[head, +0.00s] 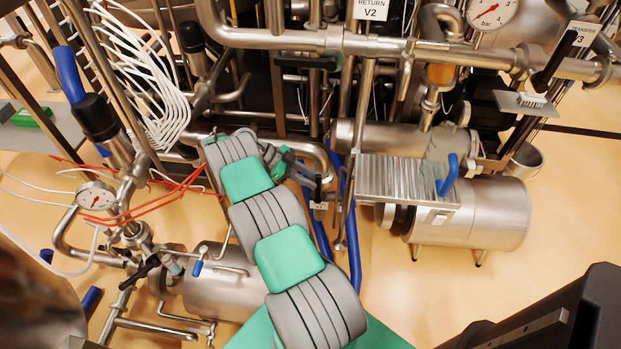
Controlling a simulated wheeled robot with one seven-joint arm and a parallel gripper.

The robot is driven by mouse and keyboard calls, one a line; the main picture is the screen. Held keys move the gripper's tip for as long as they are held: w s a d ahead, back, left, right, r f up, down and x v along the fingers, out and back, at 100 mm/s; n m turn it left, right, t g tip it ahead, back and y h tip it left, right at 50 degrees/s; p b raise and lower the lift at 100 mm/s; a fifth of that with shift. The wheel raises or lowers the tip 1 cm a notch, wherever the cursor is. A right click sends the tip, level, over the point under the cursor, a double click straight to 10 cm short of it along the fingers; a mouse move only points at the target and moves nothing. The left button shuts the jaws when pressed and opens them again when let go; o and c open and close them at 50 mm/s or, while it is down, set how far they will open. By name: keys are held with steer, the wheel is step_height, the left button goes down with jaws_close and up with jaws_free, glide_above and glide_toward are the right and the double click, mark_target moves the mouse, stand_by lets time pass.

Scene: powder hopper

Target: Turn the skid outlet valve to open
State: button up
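My grey and green arm reaches up from the bottom middle, and its far end bends down to the right. My gripper (316,186) seems to be the dark part past a small green link, close to a steel pipe with a small white tag; its fingers are too small and covered to read. I cannot tell whether it touches a handle there. No label in view names the skid outlet valve. A black lever (305,62) lies roughly level under the "RETURN V2" sign (371,9). Another black lever (556,58) stands tilted by the "TRANSFER V3" sign (582,33).
Steel pipes crowd around my arm. A pressure gauge (493,8) is at the top right, another gauge (96,196) at the left. A steel motor (482,213) stands right of my gripper. A black-handled valve (140,270) is lower left. Open floor lies at the lower right.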

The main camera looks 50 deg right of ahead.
mark_target(319, 176)
steer(key=shift+o, duration=1.2)
steer(key=shift+s+d, duration=0.15)
steer(key=shift+s, duration=0.05)
steer(key=shift+r, duration=0.1)
step_height(319, 176, up, 4)
steer(key=shift+s+f+p, duration=0.15)
steer(key=shift+p, duration=0.75)
steer(key=s+a+r+b, duration=0.1)
steer(key=s+a+r, duration=0.8)
steer(key=shift+s+a, duration=0.4)
steer(key=shift+w, duration=0.1)
